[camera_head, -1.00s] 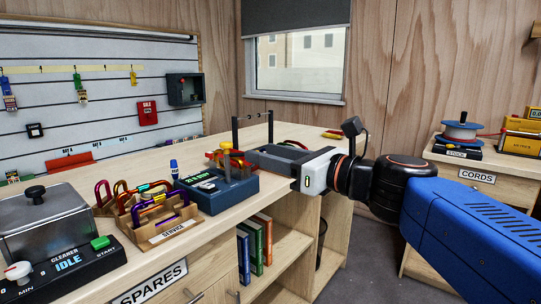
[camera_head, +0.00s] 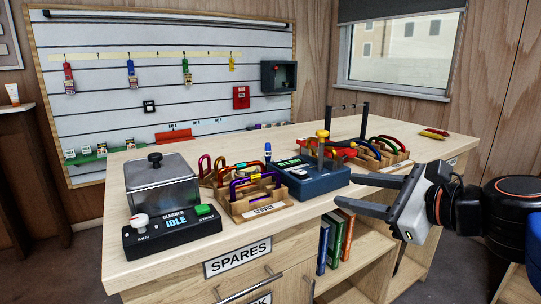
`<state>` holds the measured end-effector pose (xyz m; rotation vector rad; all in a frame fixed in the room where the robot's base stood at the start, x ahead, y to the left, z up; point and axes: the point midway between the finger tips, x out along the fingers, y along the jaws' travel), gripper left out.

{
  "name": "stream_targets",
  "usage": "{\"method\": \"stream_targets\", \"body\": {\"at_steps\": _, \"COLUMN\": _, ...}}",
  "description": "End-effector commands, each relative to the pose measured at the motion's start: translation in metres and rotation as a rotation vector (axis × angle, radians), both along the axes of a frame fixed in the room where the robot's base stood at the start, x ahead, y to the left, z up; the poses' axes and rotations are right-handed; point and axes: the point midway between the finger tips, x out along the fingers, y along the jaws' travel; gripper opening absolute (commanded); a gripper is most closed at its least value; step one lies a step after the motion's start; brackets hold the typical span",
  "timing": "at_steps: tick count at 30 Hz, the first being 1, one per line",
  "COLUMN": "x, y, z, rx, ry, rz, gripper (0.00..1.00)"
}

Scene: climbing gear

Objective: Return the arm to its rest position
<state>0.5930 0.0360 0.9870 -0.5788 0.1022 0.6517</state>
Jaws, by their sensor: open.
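My gripper (camera_head: 374,193) is at the right of the head view, in front of the workbench's right part. Its two grey fingers point left, spread apart, with nothing between them. The fingertips show close to the right side of a dark blue device (camera_head: 318,184) with a yellow-topped post; I cannot tell the exact gap. My black wrist joints and a bit of the blue arm link run off the right edge.
The wooden workbench (camera_head: 135,250) holds a cleaner unit (camera_head: 172,232) marked IDLE, a wooden tray (camera_head: 265,210) of carabiners, and a second rack of coloured carabiners (camera_head: 385,152). A slatted wall panel (camera_head: 110,105) hangs behind. Floor (camera_head: 440,285) shows at the lower right.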

Motion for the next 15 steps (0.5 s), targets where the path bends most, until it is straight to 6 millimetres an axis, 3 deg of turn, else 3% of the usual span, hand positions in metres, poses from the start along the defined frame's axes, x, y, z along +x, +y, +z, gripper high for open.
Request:
{"method": "stream_targets", "body": {"at_steps": 3, "x": -0.016, "y": 0.004, "z": -0.047, "rx": -0.315, "ry": -0.031, "rz": 0.134, "gripper": 0.41}}
{"method": "stream_targets", "body": {"at_steps": 8, "x": -0.038, "y": -0.005, "z": -0.106, "rx": -0.728, "ry": -0.083, "rz": 0.352, "gripper": 0.41}}
{"method": "stream_targets", "body": {"at_steps": 15, "x": -0.074, "y": -0.04, "z": -0.177, "rx": -1.297, "ry": -0.174, "rz": 0.768, "gripper": 0.41}}
